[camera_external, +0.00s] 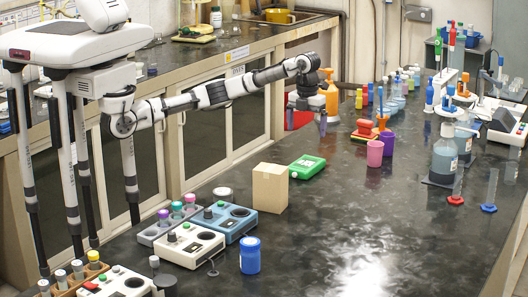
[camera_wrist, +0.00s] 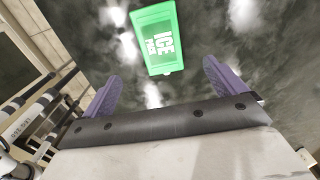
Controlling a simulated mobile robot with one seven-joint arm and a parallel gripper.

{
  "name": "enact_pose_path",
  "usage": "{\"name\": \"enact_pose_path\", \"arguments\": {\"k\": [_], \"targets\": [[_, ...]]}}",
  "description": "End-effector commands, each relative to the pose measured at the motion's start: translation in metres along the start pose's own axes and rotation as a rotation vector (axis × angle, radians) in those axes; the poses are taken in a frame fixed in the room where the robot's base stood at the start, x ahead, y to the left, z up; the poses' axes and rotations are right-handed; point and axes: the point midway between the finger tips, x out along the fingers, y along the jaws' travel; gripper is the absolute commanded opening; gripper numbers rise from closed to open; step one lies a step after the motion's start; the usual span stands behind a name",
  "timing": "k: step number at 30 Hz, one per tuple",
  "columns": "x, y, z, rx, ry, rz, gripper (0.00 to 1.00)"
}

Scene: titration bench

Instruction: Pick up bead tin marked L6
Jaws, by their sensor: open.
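I cannot make out a bead tin marked L6 in either view; no L6 label is legible. A blue lidded jar (camera_external: 250,256) stands at the front of the black bench, and its marking is too small to read. My gripper (camera_external: 308,118) is at the end of the stretched-out arm, above the bench and behind the green ice pack (camera_external: 307,167). In the wrist view my gripper (camera_wrist: 162,85) shows two purple fingers spread wide with nothing between them. The ice pack (camera_wrist: 157,40) lies beyond the fingertips, lettered "ICE PACK".
A cardboard box (camera_external: 270,188) stands left of the ice pack. Blue (camera_external: 228,221) and white (camera_external: 190,245) instruments sit front left. A pink cup (camera_external: 375,153), orange spray bottle (camera_external: 329,95) and glassware stand farther right and back. The front-right bench (camera_external: 380,230) is clear.

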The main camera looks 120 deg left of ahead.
Motion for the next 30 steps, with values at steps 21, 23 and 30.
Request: {"name": "enact_pose_path", "arguments": {"k": [21,23,30], "targets": [[-0.002,-0.002,-0.012,-0.057,-0.001,-0.001,0.79],[-0.003,-0.004,-0.022,-0.118,-0.001,-0.003,0.79],[-0.007,-0.006,-0.086,-0.484,0.004,-0.007,0.79]]}}
